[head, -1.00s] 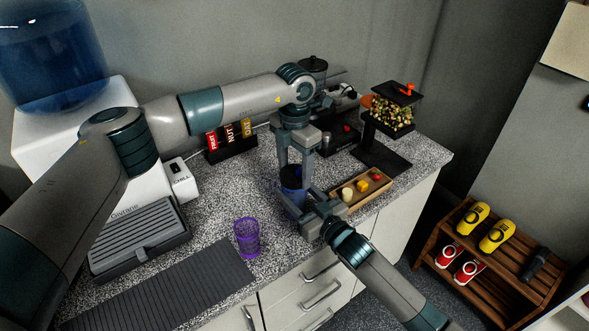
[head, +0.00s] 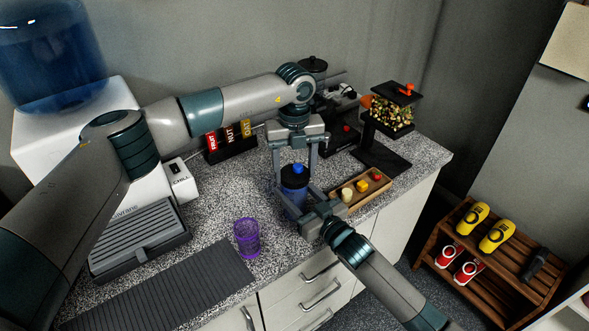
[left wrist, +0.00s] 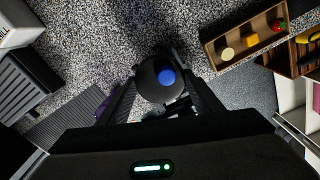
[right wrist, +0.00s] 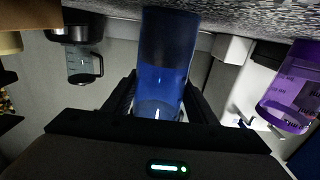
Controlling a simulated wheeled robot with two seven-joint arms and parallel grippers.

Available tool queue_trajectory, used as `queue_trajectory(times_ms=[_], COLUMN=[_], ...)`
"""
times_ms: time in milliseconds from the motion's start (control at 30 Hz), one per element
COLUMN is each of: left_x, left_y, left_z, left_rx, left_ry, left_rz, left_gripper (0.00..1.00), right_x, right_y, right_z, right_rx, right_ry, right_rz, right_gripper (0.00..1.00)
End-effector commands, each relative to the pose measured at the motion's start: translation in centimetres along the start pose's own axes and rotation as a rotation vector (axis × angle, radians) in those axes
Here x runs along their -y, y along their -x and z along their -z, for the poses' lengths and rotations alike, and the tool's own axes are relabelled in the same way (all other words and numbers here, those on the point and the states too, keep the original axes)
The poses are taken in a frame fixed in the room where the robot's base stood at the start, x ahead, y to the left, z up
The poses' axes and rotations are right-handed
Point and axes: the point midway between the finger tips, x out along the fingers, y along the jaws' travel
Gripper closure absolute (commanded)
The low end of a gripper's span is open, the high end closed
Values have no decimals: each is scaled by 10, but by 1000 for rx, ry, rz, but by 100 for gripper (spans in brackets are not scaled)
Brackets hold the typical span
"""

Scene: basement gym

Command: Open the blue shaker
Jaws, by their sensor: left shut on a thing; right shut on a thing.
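The blue shaker (head: 292,199) stands upright near the front of the counter, with a black lid (head: 290,178) and blue cap on top. My left gripper (head: 295,183) points down from above with its fingers on both sides of the lid, shut on it. The left wrist view shows the round black lid (left wrist: 150,88) between the fingers. My right gripper (head: 307,208) comes in from the front right, shut on the shaker's body. The right wrist view shows the translucent blue body (right wrist: 163,65) between its fingers. The lid appears seated on the body.
A purple cup (head: 247,238) stands to the left of the shaker. A wooden tray (head: 352,203) with small items is close on the right. A dark ribbed mat (head: 165,295) lies at the front left. A rack of bars (head: 232,147) and a black stand (head: 383,157) are behind.

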Motion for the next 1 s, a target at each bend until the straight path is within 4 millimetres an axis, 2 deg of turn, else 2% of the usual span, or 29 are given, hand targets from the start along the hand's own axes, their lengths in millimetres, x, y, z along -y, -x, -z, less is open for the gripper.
queue_trajectory(times_ms=[567, 1000], left_x=[0, 0], left_y=[0, 12], left_z=[0, 0], left_rx=[0, 0], left_ry=[-3, -3], left_rz=[0, 0], left_gripper=[68, 68], right_x=[0, 0], right_y=[0, 0], right_z=[-1, -1], right_rx=[1, 1], right_ry=[-1, -1], right_rz=[0, 0], right_gripper=[100, 100])
